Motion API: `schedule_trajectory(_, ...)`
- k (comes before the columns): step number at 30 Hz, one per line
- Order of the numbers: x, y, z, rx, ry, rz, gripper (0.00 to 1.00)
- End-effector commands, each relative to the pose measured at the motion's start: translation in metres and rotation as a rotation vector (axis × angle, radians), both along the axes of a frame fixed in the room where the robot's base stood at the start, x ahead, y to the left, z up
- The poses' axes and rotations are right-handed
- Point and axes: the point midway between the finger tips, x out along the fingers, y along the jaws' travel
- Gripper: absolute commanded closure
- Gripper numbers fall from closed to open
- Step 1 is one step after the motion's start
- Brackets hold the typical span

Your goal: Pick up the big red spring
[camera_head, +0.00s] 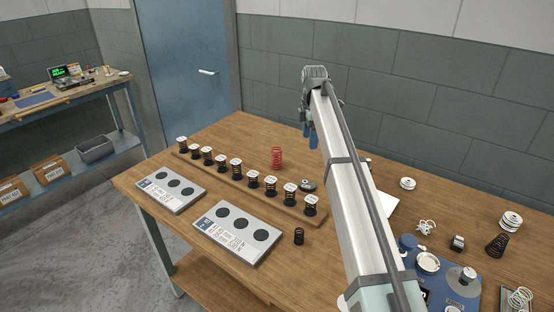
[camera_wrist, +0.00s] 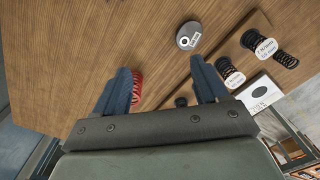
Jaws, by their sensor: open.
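The big red spring (camera_head: 277,158) stands upright on the wooden table, behind the spring rack, in the head view. In the wrist view the red spring (camera_wrist: 138,84) shows beside the left finger, which hides part of it. My gripper (camera_head: 309,130) is above the table, to the right of the spring in the head view, with its blue fingers pointing down. In the wrist view my gripper (camera_wrist: 162,76) has its fingers well apart, and I see nothing held between them.
A wooden rack (camera_head: 227,184) with several labelled black springs stands in front of the red spring. A round grey labelled piece (camera_wrist: 188,36) lies nearby. Two grey plates with dark discs (camera_head: 237,234) lie at the front. A black spring (camera_head: 299,236) stands beside them.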

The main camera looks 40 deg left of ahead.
Motion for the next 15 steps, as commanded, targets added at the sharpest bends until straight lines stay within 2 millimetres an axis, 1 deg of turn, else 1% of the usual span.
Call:
schedule_trajectory(1,-0.009,0.022,0.001,0.0,0.0,0.02,0.27)
schedule_trajectory(6,-0.034,0.077,0.003,-0.001,-0.001,0.057,0.27)
schedule_trajectory(8,-0.041,0.098,0.004,-0.001,-0.001,0.061,0.27)
schedule_trajectory(9,-0.04,0.114,0.006,0.0,-0.002,0.051,0.27)
schedule_trajectory(12,-0.019,0.128,0.01,0.002,-0.006,-0.036,0.27)
schedule_trajectory(15,-0.016,0.132,0.011,0.006,-0.011,-0.12,0.27)
